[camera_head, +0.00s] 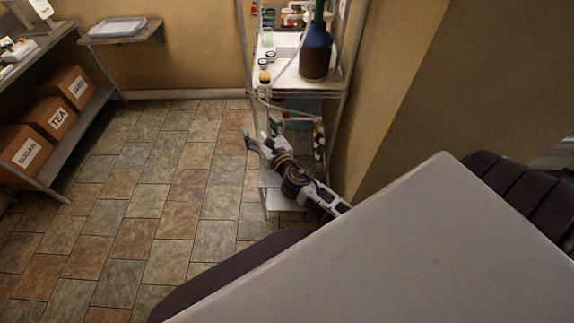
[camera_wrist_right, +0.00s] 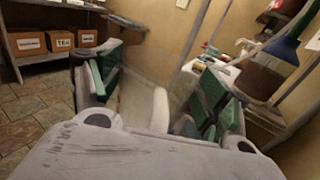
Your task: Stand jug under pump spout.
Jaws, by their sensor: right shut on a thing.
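My right gripper (camera_head: 262,141) is in front of the shelf rack, below the level of its middle shelf. In the right wrist view its green-padded fingers (camera_wrist_right: 155,88) stand apart around a clear, see-through thing, which looks like the jug (camera_wrist_right: 140,98). The jug's outline is faint, and in the head view I cannot make it out surely. A dark brown vessel with a blue top and green neck (camera_head: 316,52) stands on the middle shelf. A thin pale tube, perhaps the pump spout (camera_wrist_right: 243,60), slants down beside it in the wrist view. My left gripper is out of view.
The metal rack (camera_head: 247,45) has slim posts close to my right arm. Small jars (camera_head: 265,75) stand near the shelf's left edge. Boxes, one labelled TEA (camera_head: 52,118), sit under a bench at left. The tiled floor (camera_head: 150,190) is clear.

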